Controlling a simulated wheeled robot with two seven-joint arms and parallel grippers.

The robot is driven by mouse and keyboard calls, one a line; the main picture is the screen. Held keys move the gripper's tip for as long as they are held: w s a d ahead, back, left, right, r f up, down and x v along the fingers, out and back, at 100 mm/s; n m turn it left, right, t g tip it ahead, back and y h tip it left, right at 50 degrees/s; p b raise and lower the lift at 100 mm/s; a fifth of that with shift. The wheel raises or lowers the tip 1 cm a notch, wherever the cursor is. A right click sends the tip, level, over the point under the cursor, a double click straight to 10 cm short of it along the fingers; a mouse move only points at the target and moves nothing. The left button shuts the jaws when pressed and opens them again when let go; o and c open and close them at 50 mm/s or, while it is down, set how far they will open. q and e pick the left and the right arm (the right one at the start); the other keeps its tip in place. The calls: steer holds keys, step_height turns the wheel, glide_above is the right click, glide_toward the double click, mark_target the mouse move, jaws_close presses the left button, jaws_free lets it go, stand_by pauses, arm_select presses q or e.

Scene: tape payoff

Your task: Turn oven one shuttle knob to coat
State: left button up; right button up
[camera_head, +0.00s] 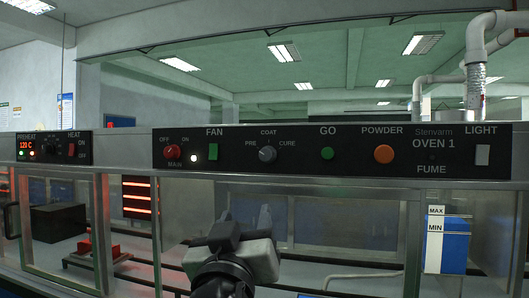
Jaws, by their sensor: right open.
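The oven one shuttle knob (267,154) is a small grey round knob on the black control panel (340,165). PRE is at its left, COAT above it and CURE at its right. Its pointer is too small to read surely. My right gripper (246,213) is below the panel, in front of the oven window, with its fingers pointing up and forward. It is open, holds nothing, and is apart from the knob. My left gripper is not in view.
On the same panel are a red main knob (172,152), green fan switch (213,152), green go button (327,153), orange powder button (384,154) and white light switch (482,155). A preheat panel (52,148) is at the left. The space before the panel looks clear.

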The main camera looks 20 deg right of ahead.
step_height(320, 180, up, 2)
steer(key=m+h, duration=0.1)
steer(key=p, duration=0.6)
glide_toward(266, 155)
steer(key=x, duration=0.8)
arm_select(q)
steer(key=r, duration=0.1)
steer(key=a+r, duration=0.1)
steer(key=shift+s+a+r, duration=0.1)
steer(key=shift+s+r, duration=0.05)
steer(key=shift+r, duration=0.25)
arm_select(e)
steer(key=shift+w+d+r, duration=0.1)
steer(key=shift+w, duration=0.25)
steer(key=c, duration=1)
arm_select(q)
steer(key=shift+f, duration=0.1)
